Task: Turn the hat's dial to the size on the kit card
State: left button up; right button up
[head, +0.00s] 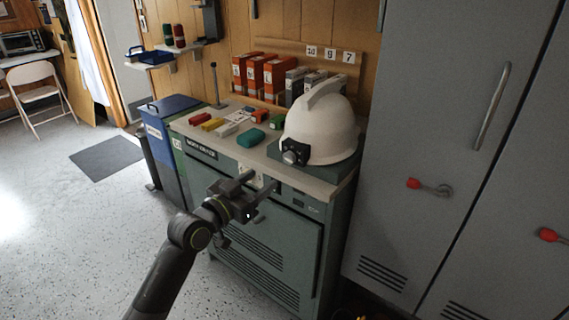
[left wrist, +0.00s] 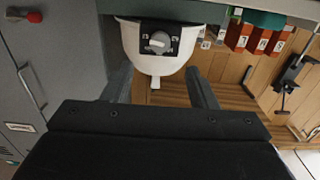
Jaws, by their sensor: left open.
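A white hard hat (head: 321,127) sits on a green stand (head: 310,162) at the right end of the cabinet top. Its black dial unit (head: 294,153) with a pale knob faces the room; the left wrist view shows the knob (left wrist: 158,42) with small marks either side, too small to read surely. My left gripper (head: 264,189) is open and empty, in front of the cabinet, below and apart from the dial. In the left wrist view the hat (left wrist: 153,66) lies between and beyond the spread fingers. I cannot pick out the kit card surely. My right gripper is not in view.
Small coloured items, including a teal one (head: 250,138), lie on the cabinet top (head: 186,128) left of the hat. Orange binders (head: 277,78) stand behind. A grey locker (head: 440,140) with red-tipped handles rises at the right. A blue bin (head: 160,130) stands at the left.

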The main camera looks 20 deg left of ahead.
aim_at(287, 160)
pick_arm(q)
jog(key=x, duration=1)
jog(key=shift+w+f, duration=0.1)
jog(key=shift+w, duration=0.05)
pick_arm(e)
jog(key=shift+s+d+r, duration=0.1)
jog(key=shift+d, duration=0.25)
pick_arm(q)
jog(key=c, duration=1)
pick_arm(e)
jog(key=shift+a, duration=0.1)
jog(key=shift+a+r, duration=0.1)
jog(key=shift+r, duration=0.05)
